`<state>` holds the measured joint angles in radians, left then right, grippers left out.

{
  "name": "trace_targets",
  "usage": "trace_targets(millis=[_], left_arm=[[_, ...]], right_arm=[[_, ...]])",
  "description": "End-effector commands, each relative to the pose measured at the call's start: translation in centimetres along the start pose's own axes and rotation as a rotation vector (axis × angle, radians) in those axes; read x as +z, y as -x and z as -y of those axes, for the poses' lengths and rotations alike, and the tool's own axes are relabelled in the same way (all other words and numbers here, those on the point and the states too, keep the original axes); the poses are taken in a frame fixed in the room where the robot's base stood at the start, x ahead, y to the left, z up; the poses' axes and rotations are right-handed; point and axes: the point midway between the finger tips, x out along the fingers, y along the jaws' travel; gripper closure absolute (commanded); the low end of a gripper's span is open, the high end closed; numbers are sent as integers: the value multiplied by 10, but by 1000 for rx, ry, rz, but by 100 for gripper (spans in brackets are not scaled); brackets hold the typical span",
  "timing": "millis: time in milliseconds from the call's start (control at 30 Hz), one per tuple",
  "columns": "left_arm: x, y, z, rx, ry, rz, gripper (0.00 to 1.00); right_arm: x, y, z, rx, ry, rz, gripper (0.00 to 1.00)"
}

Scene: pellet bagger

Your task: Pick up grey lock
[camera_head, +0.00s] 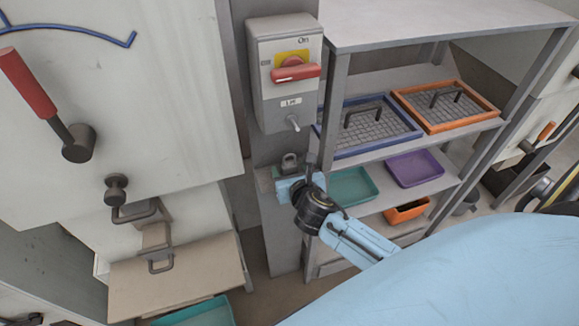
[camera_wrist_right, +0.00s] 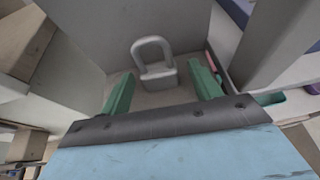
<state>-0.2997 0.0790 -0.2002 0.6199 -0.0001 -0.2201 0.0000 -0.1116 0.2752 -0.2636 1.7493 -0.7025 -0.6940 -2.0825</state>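The grey lock (camera_head: 289,164) is a small padlock with a rounded shackle. It stands upright on a small ledge on the grey post, below the switch box. In the right wrist view the grey lock (camera_wrist_right: 155,62) is ahead of my right gripper (camera_wrist_right: 162,90), roughly centred between its two green fingers. The fingers are spread wide and hold nothing. In the head view my right gripper (camera_head: 284,180) is just below and in front of the lock, partly hidden by its own wrist. My left gripper is not in view.
A switch box (camera_head: 286,72) with a red handle and a small lever is above the lock. A shelf rack (camera_head: 450,22) stands close on the right, with a blue-rimmed tray (camera_head: 345,153), an orange-rimmed tray (camera_head: 487,108) and a purple tray (camera_head: 414,169). A white machine cabinet is on the left.

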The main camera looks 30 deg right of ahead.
Motion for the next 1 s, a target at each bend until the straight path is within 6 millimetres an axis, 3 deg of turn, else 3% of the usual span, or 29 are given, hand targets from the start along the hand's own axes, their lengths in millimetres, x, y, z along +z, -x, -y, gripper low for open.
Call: trace_targets(millis=[33, 367, 767, 1000], left_arm=[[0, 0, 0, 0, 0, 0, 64], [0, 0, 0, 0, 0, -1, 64], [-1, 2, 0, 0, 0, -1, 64], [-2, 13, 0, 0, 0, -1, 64]], right_arm=[[0, 0, 0, 0, 0, 0, 44], [0, 0, 0, 0, 0, 1, 85], [6, 6, 0, 1, 1, 3, 85], [39, 20, 0, 1, 1, 5, 85]])
